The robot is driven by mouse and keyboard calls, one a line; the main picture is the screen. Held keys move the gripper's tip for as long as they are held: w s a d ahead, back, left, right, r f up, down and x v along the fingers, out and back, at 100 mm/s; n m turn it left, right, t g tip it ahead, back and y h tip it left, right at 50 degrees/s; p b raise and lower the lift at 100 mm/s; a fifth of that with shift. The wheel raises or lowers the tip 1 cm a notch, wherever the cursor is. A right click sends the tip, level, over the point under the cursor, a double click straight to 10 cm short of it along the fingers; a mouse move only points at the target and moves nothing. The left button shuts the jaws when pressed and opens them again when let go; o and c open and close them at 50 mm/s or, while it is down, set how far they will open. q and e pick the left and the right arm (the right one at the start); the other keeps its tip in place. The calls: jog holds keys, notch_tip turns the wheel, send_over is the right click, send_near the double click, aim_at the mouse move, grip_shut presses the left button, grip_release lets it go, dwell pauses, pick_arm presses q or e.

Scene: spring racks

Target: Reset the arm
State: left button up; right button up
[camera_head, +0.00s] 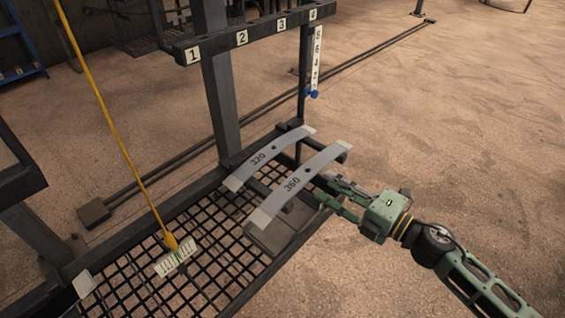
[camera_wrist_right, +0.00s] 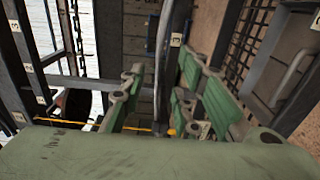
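I cannot tell from the head view whether a finger touches the leaf. A second grey leaf marked 320 (camera_head: 270,157) lies to the left of it. Both leaves rest over the dark rack frame. My left gripper is not in view.
A black mesh shelf (camera_head: 205,272) lies below the leaves. A rail with number tags 1 to 4 (camera_head: 240,38) runs above on a dark post (camera_head: 222,105). A yellow rod (camera_head: 112,125) hangs at the left with a scale plate (camera_head: 175,257). Open floor (camera_head: 460,110) lies right.

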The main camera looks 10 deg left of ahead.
jog(key=v, duration=0.6)
jog(key=w+d+f+m+t+h, duration=0.25)
jog(key=d+f+m, duration=0.2)
jog(key=f, duration=0.35)
jog(key=w+d+f+m+t+h, duration=0.1)
jog(key=w+d+f+m+h, duration=0.1)
jog(key=d+f+m+h, duration=0.45)
jog(key=s+d+f+m+g+h, duration=0.25)
jog(key=s+f+m, duration=0.2)
jog(key=f, duration=0.75)
jog(key=s+d+f+m+g+h, duration=0.1)
jog(key=s+d+f+m, duration=0.35)
jog(key=f, duration=0.75)
jog(key=s+a+f+m+g+h, duration=0.15)
jog(key=s+f+g, duration=0.25)
jog(key=s+f, duration=1)
jog(key=s+a+f+m+g, duration=0.2)
jog(key=s+f, duration=0.1)
jog(key=s, duration=1)
jog(key=s+a+f+m+g, duration=0.2)
jog(key=s+f+m+g, duration=0.1)
jog(key=s, duration=1)
jog(key=shift+a+g+h, duration=0.3)
jog(key=shift+a, duration=0.05)
